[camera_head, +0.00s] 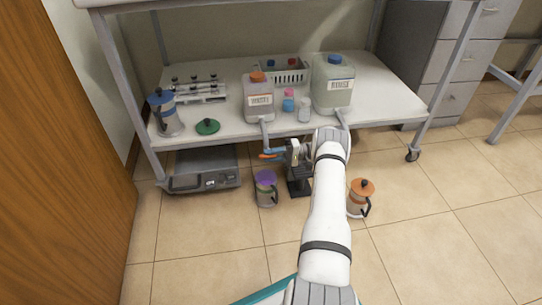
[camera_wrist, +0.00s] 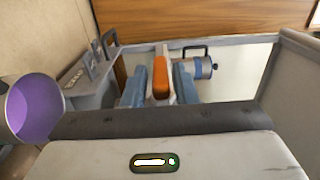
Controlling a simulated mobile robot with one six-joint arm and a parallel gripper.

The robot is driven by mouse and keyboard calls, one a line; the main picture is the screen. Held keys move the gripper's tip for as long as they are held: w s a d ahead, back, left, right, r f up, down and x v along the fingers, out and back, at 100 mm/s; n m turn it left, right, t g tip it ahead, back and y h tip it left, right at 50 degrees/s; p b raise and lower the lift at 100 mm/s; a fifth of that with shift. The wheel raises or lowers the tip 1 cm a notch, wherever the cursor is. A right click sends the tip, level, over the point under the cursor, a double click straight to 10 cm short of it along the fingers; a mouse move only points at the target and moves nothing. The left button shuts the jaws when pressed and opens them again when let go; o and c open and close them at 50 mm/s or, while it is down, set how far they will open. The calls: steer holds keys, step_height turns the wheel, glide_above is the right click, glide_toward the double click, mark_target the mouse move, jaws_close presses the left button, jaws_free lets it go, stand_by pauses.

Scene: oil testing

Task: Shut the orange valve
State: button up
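The orange valve (camera_head: 268,156) is a small lever under the left jug's outlet at the front of the bench. In the wrist view the orange valve (camera_wrist: 161,78) stands upright between the two blue-padded fingers of my gripper (camera_wrist: 160,90). A narrow gap shows on each side of it, so the fingers are around it and look open. In the head view my gripper (camera_head: 278,153) is in front of the bench edge, at the valve, partly hidden by its own wrist. The white jug with an orange cap (camera_head: 258,97) stands above the valve.
A blue-capped jug (camera_head: 333,85) stands to the right on the bench. A grey scale (camera_head: 203,170) is below left.

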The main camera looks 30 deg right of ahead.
steer(key=shift+o, duration=0.9)
steer(key=shift+d, duration=0.1)
steer(key=v, duration=0.7)
steer(key=shift+d+p, duration=0.35)
steer(key=shift+s, duration=0.15)
